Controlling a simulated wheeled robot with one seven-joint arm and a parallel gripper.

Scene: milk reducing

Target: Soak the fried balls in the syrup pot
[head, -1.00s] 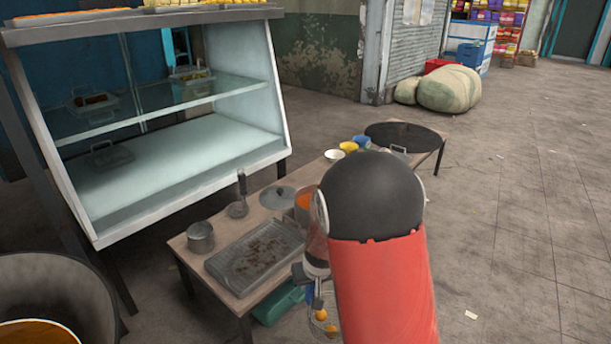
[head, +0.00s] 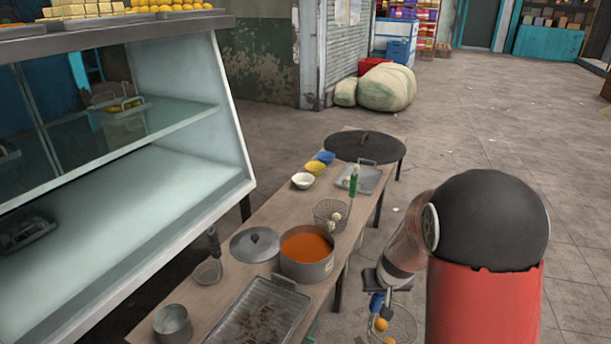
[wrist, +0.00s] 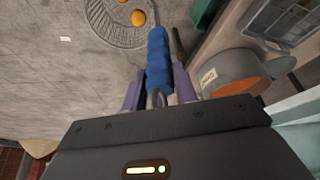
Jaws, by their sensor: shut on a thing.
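My gripper (head: 378,284) is shut on the blue handle (wrist: 160,52) of a wire strainer (head: 403,318). Two orange fried balls (head: 381,324) lie in the strainer, which also shows at the top of the wrist view (wrist: 100,32). The strainer hangs over the floor, off the right side of the table. The syrup pot (head: 308,271) stands open on the table, left of my gripper, with orange syrup (head: 306,247) in it. The pot also shows at the right in the wrist view (wrist: 225,72), apart from the strainer.
The pot's lid (head: 254,244) lies left of it. A wire-racked tray (head: 258,318) lies in front. A glass display case (head: 195,160) borders the left. Floor on the right is clear.

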